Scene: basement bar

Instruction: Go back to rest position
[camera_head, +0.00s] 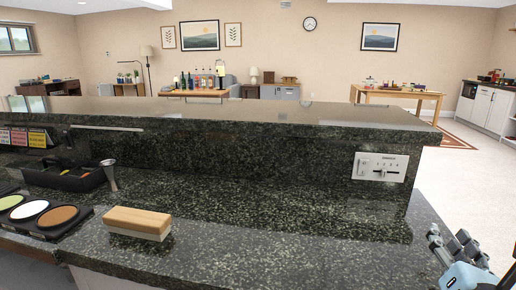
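My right gripper (452,246) shows at the lower right corner, beyond the right end of the dark speckled counter (290,235). Its grey fingers stand apart, with nothing seen between them. Part of its light blue arm shows below it, cut off by the picture edge. My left gripper and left arm are not in view.
A wooden block with a pale underside (138,221) lies on the counter's front left. Left of it are a three-round tray (73,228), a black caddy (65,178) and a metal jigger (110,176). A switch panel (381,167) is on the raised ledge's face. The counter's right half is clear.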

